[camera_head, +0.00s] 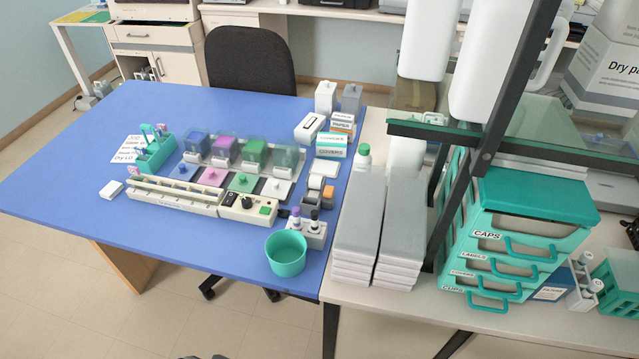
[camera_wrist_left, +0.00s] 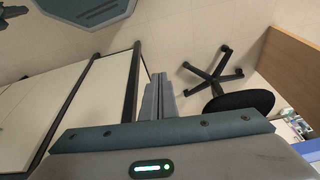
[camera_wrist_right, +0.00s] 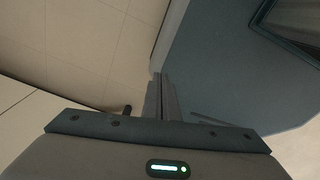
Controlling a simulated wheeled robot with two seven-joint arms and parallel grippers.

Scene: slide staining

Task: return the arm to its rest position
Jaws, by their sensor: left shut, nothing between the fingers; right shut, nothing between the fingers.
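My left gripper (camera_wrist_left: 158,98) shows in the left wrist view with its two fingers together and nothing between them. Below and around it are the tiled floor and dark table legs. My right gripper (camera_wrist_right: 161,97) shows in the right wrist view, also with its fingers together and empty. It is over the floor beside a large grey-blue surface. Neither gripper is clearly visible in the head view, and neither touches anything on the tables.
The blue table (camera_head: 150,245) carries a staining row with colored jars (camera_head: 225,148), a long white rack (camera_head: 170,196), a teal rack (camera_head: 155,152) and a teal cup (camera_head: 286,253). To the right stand stacked grey-topped boxes (camera_head: 362,215) and teal drawers (camera_head: 520,240). A black chair (camera_head: 250,60) is behind.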

